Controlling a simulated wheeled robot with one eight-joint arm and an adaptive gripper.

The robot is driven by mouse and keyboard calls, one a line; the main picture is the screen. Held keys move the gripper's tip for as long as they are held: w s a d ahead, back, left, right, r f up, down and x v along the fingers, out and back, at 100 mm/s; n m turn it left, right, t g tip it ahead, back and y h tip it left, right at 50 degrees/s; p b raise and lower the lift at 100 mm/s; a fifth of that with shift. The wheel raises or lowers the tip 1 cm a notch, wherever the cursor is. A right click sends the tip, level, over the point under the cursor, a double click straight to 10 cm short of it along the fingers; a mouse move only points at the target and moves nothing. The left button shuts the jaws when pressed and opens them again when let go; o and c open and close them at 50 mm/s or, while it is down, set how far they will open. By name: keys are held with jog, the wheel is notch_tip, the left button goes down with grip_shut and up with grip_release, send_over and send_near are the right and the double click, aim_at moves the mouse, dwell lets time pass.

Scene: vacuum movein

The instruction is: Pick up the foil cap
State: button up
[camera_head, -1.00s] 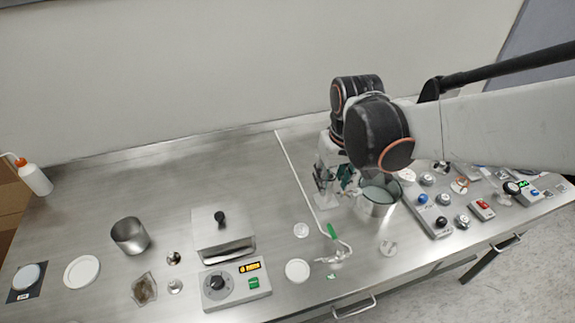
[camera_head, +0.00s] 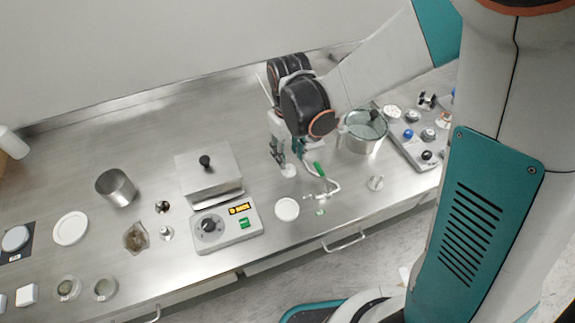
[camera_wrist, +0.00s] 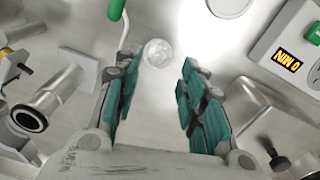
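The foil cap (camera_head: 289,170) looks to be the small pale silvery disc lying flat on the steel bench, just below my gripper. In the wrist view it is a round crinkled disc (camera_wrist: 157,52), lying between the fingertip lines and slightly beyond the tips. My gripper (camera_head: 279,158) points down at the bench close to the disc. In the wrist view my gripper (camera_wrist: 160,68) has its two teal-padded fingers spread apart with nothing between them. The head view does not show clearly how high the fingertips are above the disc.
A green-handled valve (camera_head: 319,170) stands close right of the disc. A metal pot (camera_head: 363,140) is further right. A larger white disc (camera_head: 287,209) lies in front. The timer box (camera_head: 226,228) and a lidded metal box (camera_head: 208,178) are to the left.

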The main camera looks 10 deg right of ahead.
aim_at(289, 166)
jog(key=f+b, duration=0.1)
jog(key=f, duration=0.1)
jog(key=f+b, duration=0.1)
jog(key=f, duration=0.2)
jog(key=shift+w+f, duration=0.2)
jog(key=shift+f, duration=0.1)
jog(key=c, duration=0.8)
